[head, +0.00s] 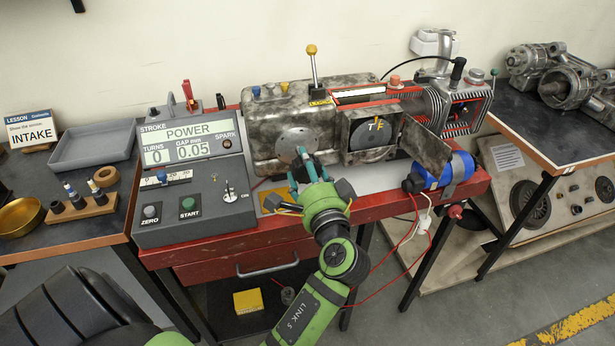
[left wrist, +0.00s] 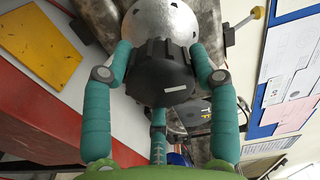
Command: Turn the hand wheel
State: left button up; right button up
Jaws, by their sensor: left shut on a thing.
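The hand wheel (left wrist: 158,78) is a black lobed knob with a white mark, in front of a round silver plate with holes (left wrist: 160,22) in the left wrist view. In the head view the plate (head: 297,139) shows on the front of the grey engine block, and my gripper hides the wheel. My left gripper (head: 303,162) has teal fingers. It is shut on the hand wheel, with fingers on both sides of it and one below. My right gripper is in neither view.
A control console (head: 190,180) with a lit display stands left of the engine. A blue cylinder (head: 445,172) and red cables are on the right. A yellow plate (left wrist: 38,42) lies near the gripper. A lever with a yellow knob (head: 312,50) stands above the block.

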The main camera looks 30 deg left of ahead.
pick_arm(q)
jog(key=shift+n+b, duration=0.3)
jog(key=shift+n, duration=0.1)
jog(key=shift+r, duration=0.1)
jog(key=o, duration=1.1)
jog(key=shift+a, duration=0.1)
